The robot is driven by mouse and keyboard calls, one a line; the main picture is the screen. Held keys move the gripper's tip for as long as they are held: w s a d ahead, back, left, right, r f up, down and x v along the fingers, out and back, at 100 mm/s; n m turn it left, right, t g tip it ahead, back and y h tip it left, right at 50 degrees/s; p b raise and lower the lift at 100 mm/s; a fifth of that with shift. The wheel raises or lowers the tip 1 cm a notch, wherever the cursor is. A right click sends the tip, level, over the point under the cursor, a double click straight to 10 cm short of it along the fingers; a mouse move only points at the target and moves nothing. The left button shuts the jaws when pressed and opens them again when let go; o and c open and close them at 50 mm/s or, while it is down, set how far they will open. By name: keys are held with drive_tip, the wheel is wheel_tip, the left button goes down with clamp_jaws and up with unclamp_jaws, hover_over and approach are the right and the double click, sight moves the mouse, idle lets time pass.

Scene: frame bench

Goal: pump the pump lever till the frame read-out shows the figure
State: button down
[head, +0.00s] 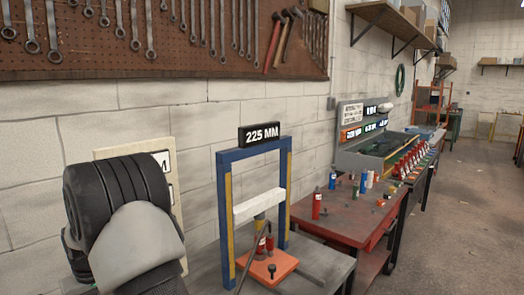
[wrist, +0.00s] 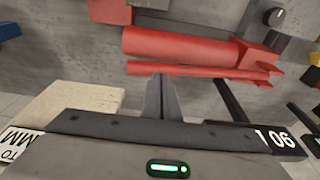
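The blue-and-yellow frame (head: 225,205) stands upright on the grey bench in the head view. The read-out (head: 260,133) on top shows 225 MM. A white crossbar (head: 260,205) spans the frame. Beneath it a red jack (head: 262,243) stands on an orange plate (head: 282,264), with a grey lever (head: 252,255) slanting down in front. My gripper (wrist: 162,80) shows in the wrist view, its fingers close together with nothing visible between them. Its tips are near a thin red rod (wrist: 200,71) below a thick red cylinder (wrist: 180,46); contact is unclear. My gripper is out of the head view.
A cream board (head: 172,190) behind my arm has black labels, mostly hidden. A red table (head: 345,222) with several bottles stands to the right. A grey workbench (head: 362,160) lies beyond. Tools hang on the pegboard (head: 170,62). The floor at right (head: 455,230) is clear.

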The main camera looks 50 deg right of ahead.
wheel_tip(320, 180, down, 4)
drive_tip(key=shift+a+f+b, duration=0.1)
drive_tip(key=shift+f+b, duration=0.15)
drive_tip(key=shift+b, duration=0.9)
drive_tip(key=shift+r+p, duration=2.6)
drive_tip(key=shift+r, duration=1.4)
drive_tip(key=shift+f, duration=0.1)
drive_tip(key=shift+r, duration=0.2)
drive_tip(key=shift+f, duration=0.15)
wheel_tip(320, 180, down, 8)
drive_tip(key=b, duration=0.5)
wheel_tip(320, 180, up, 8)
drive_tip(key=p, duration=0.5)
